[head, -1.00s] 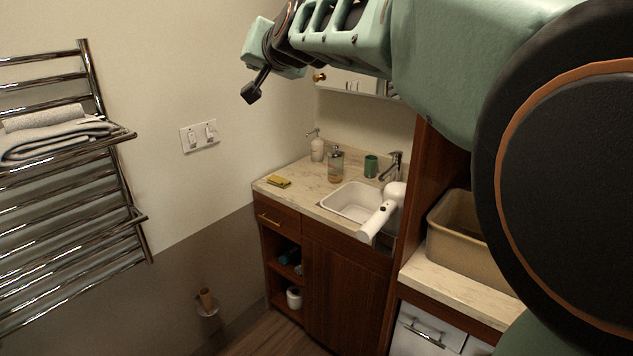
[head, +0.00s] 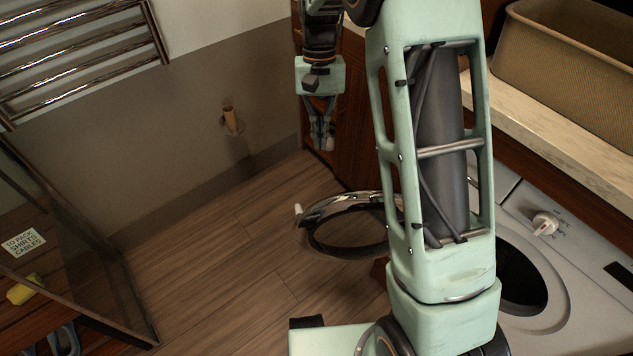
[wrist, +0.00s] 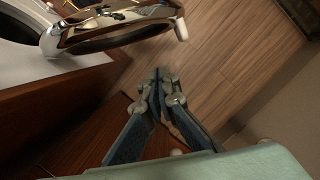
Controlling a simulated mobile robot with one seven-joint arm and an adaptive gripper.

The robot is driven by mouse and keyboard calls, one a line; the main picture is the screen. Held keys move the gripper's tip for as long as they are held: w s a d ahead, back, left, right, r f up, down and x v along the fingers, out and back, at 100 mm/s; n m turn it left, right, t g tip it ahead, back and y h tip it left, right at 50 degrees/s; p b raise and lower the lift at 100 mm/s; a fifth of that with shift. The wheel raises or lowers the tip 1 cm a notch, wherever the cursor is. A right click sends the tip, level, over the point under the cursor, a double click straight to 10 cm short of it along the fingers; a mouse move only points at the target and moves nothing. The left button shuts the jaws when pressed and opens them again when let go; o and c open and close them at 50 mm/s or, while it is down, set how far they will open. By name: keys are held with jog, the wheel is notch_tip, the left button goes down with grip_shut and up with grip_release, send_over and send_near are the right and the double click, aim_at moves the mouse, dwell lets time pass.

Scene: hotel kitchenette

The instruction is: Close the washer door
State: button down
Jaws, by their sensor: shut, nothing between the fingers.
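The washer (head: 590,268) stands at the right in the head view, with its round opening (head: 522,283) showing partly behind my arm. Its round door (head: 328,207), with a chrome rim, stands swung open to the left of the washer, partly hidden by my arm. In the wrist view the door (wrist: 105,30) is at the upper left, and the washer opening (wrist: 15,28) shows at the corner. My gripper (head: 322,145) is shut and empty, pointing down near the wooden cabinet, beyond the door and apart from it. Its fingers also show in the wrist view (wrist: 157,75).
A wooden cabinet (head: 347,120) stands close beside my gripper. A counter (head: 560,125) with a beige bin (head: 570,60) is above the washer. A glass-sided case (head: 75,240) is at left. The wooden floor (head: 215,265) between is clear.

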jog(key=s+f+b, duration=0.3)
jog(key=s+f, duration=0.3)
jog(key=f, duration=0.3)
jog(key=shift+s+f, duration=0.4)
